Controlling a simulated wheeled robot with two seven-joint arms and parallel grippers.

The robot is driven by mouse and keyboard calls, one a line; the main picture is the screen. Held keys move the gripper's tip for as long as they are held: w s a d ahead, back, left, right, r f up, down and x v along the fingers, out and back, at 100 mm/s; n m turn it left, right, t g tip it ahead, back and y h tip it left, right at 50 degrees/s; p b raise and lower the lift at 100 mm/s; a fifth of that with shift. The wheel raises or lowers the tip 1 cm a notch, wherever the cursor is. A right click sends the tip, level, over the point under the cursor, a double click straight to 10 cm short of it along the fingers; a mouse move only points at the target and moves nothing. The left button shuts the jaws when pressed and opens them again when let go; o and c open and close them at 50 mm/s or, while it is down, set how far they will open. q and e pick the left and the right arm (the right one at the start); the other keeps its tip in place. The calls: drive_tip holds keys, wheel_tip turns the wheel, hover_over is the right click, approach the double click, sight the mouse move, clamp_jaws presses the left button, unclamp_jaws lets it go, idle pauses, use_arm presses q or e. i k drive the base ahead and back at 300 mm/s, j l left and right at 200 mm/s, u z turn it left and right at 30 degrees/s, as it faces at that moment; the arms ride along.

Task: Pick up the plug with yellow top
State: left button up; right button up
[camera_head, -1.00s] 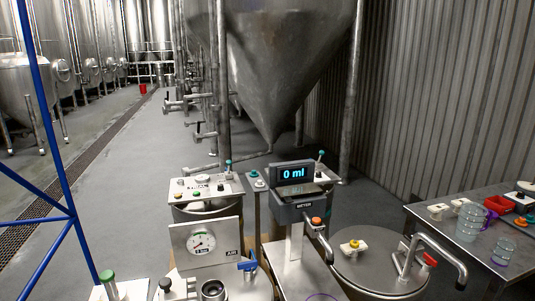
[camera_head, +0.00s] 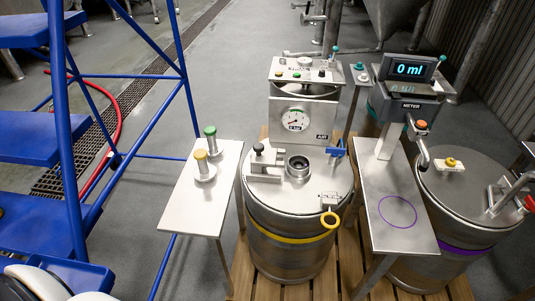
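The plug with the yellow top (camera_head: 203,166) stands upright on a small metal side table (camera_head: 190,212) left of the middle. It has a metal stem on a wider round base. A similar plug with a green top (camera_head: 210,140) stands just behind it on the same table. White and dark rounded parts at the bottom left corner look like my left arm. No fingertips of either gripper show.
A steel tank (camera_head: 290,250) with a yellow ring handle stands right of the side table. Another metal table (camera_head: 400,235) with a purple circle lies further right. Blue stairs (camera_head: 65,150) fill the left. Grey floor lies between stairs and side table.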

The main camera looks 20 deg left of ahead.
sight(205, 172)
drive_tip(key=u, duration=1.25)
